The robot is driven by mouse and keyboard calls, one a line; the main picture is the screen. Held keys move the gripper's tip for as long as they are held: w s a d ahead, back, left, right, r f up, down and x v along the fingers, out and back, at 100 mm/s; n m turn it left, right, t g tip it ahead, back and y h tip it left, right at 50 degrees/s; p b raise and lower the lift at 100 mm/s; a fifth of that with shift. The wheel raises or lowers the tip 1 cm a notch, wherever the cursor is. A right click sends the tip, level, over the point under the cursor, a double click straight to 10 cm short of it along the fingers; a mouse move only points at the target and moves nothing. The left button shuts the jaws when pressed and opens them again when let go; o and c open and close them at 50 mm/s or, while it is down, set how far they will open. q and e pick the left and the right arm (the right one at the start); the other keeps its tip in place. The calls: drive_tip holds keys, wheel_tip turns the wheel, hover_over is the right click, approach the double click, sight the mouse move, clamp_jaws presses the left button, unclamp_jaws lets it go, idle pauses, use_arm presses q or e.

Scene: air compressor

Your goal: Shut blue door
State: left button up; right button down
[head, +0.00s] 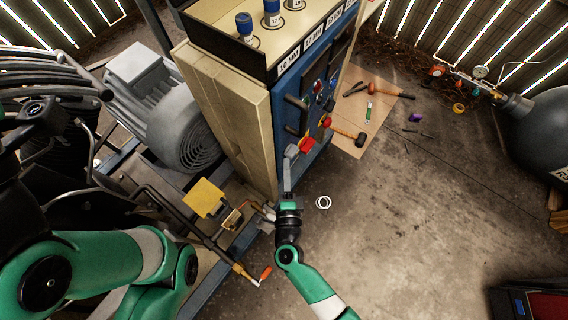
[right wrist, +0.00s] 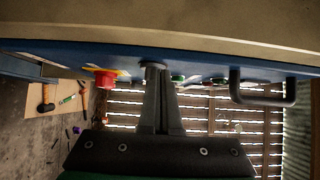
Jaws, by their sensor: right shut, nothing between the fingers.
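The blue door (head: 311,147) is on the front of the beige cabinet (head: 232,110), with dark handles, a red knob and buttons. It lies close along the cabinet front; I cannot tell whether a small gap is left. In the right wrist view the blue door (right wrist: 60,52) is seen nearly edge-on below the beige cabinet side. My right gripper (head: 290,152) is shut and empty at the door's lower near end. Its fingertips (right wrist: 154,68) are at the blue surface; whether they touch is unclear.
A grey motor (head: 170,120) and pipework stand left of the cabinet. A board (head: 362,105) with hammers and small tools lies on the floor beyond the door. A grey tank (head: 540,120) is at far right. The concrete floor between is mostly clear.

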use_arm(q)
drive_tip(key=shift+s+d+r, duration=0.3)
drive_tip(key=shift+d+r, duration=0.1)
drive_tip(key=shift+d, duration=0.1)
use_arm(e)
drive_tip(key=s+a, duration=0.4)
drive_tip(key=a, duration=0.3)
drive_tip(key=shift+a, duration=0.3)
